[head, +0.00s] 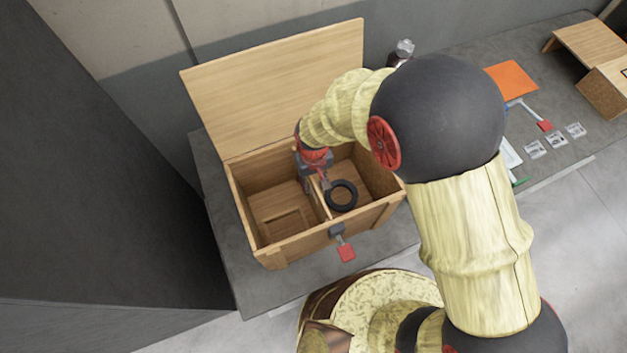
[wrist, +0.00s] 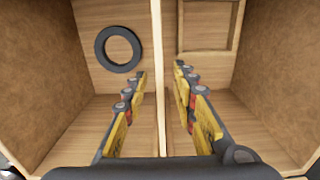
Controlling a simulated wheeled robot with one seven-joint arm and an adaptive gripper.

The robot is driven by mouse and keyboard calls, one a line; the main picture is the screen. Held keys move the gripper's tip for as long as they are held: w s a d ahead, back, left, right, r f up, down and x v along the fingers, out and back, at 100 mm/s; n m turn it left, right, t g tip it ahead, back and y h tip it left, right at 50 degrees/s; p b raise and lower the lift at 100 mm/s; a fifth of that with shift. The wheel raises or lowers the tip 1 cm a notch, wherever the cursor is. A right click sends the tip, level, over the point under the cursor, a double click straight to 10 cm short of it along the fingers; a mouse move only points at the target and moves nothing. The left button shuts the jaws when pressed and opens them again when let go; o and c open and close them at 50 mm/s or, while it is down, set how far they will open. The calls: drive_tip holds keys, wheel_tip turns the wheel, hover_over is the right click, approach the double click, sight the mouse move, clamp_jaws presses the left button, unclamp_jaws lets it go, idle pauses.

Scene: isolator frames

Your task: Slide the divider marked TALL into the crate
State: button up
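The wooden crate (head: 300,243) stands on the grey bench with its lid (head: 275,90) raised at the back. A thin upright wooden divider (wrist: 160,100) stands inside it, parting it into two compartments; it also shows in the head view (head: 321,203). I can read no TALL mark on it, and cannot tell whether it reaches the floor. My gripper (wrist: 160,72) is down inside the crate, one finger on each side of the divider. Gaps show between both fingers and the board, so it is open. In the head view the gripper (head: 316,178) is partly hidden by my arm.
A black ring (head: 342,195) lies in the right compartment. A rectangular frame (head: 284,222) is on the left compartment's floor. A latch with a red tab (head: 346,252) hangs on the crate front. Wooden boards (head: 592,42), an orange sheet (head: 511,78) and small items lie to the right.

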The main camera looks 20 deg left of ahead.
wheel_tip(320, 180, up, 12)
idle(0.5)
idle(0.4)
